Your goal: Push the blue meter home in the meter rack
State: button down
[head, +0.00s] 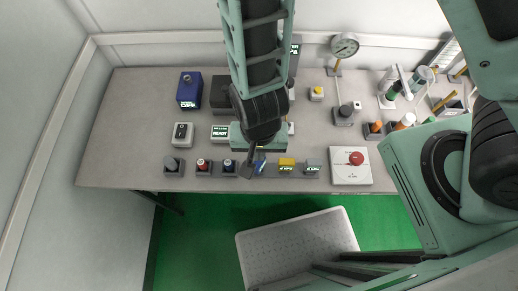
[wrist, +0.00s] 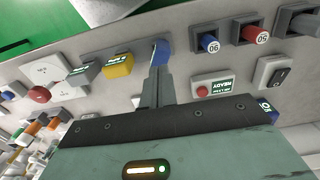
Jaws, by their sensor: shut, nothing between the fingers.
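The blue meter (head: 261,167) is in the front row of the bench, left of a yellow meter (head: 286,165) and a grey meter (head: 312,168). In the wrist view the blue meter (wrist: 161,52) shows just beyond my fingertips, partly hidden by them. My gripper (head: 249,171) is shut and empty, its fingers pointing at the blue meter from its left in the head view. The fingertips (wrist: 157,70) look very close to it; I cannot tell if they touch. The rack's slot and how deep the meter sits are not clear.
Left of my gripper stand a blue-topped plug (head: 230,168), a red-topped plug (head: 203,166) and a grey one (head: 173,166). A white panel with a red button (head: 356,158) is to the right. A READY box (head: 221,133) and a rocker switch (head: 182,133) stand behind.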

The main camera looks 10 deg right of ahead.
jog(key=shift+f+b, duration=0.4)
jog(key=shift+f, duration=0.45)
jog(key=shift+f+b, duration=0.3)
jog(key=shift+f, duration=0.1)
jog(key=shift+r, duration=0.15)
notch_tip(320, 180, up, 4)
jog(key=p, duration=0.4)
jog(key=shift+f, duration=0.25)
notch_tip(320, 180, up, 17)
jog(key=p, duration=0.5)
jog(key=s+d+r+n+b, duration=0.1)
jog(key=d+r+n+b, duration=0.3)
jog(key=d+r+n, duration=0.3)
jog(key=shift+s+d+r+n+y+b, duration=0.35)
jog(key=shift+r+n, duration=0.25)
jog(key=shift+n, duration=1.3)
jog(key=shift+a, duration=0.1)
